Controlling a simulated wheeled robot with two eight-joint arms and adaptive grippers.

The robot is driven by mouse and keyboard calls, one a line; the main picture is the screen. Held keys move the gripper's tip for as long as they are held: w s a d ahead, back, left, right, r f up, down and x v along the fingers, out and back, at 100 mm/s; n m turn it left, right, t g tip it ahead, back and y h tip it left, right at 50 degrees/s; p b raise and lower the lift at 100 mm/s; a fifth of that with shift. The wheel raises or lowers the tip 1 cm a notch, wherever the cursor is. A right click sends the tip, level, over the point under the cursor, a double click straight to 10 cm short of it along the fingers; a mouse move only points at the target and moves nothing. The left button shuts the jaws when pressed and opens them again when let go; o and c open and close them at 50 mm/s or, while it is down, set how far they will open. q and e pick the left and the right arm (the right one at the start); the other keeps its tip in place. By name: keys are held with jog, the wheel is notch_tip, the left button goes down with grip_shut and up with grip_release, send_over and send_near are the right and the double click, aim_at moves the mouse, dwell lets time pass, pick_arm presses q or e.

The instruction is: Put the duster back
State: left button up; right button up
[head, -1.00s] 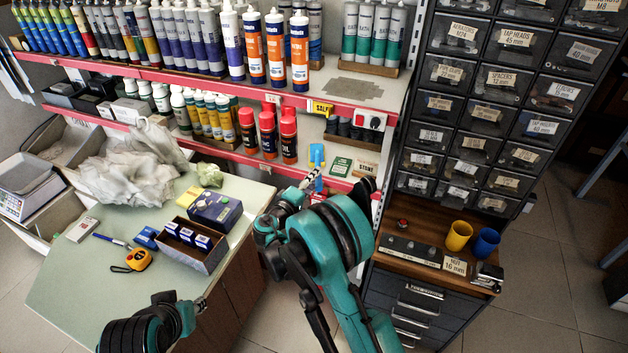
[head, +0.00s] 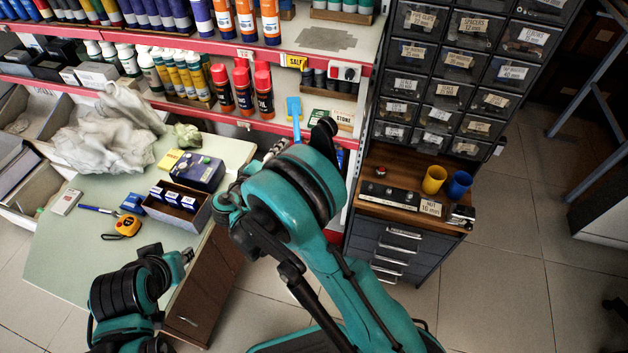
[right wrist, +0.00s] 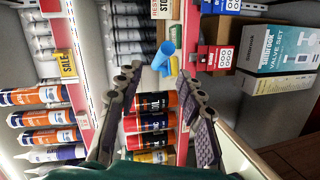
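A blue object that looks like the duster (head: 294,108) stands at the edge of the lower red-edged shelf, to the right of the red-capped spray cans. In the right wrist view the blue piece (right wrist: 164,54) shows just ahead of the fingertips, about midway between them. My right gripper (right wrist: 158,78) is open with nothing between its fingers. In the head view the right gripper (head: 275,150) is partly hidden behind my own arm, close below the blue object. My left gripper (head: 187,256) is low by the bench's front edge; its fingers are too small to read.
Red-capped cans (head: 243,88) stand left of the duster. A green bench (head: 75,262) holds a crumpled cloth (head: 110,135), a small box tray (head: 178,210) and a tape measure (head: 127,226). A drawer cabinet (head: 400,205) with yellow and blue cups stands right.

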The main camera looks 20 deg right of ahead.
jog(key=s+d+r+m+g+y, duration=0.3)
jog(key=s+d+r+g+y, duration=0.15)
jog(key=s+d, duration=0.55)
jog(key=s+a+m+y, duration=0.1)
jog(key=s+m+y, duration=0.1)
jog(key=s, duration=0.6)
jog(key=s+a+r+m+y, duration=0.1)
jog(key=s+y, duration=0.3)
jog(key=s, duration=0.5)
jog(key=shift+a+m, duration=0.35)
jog(key=shift+m, duration=0.15)
jog(key=shift+r, duration=0.1)
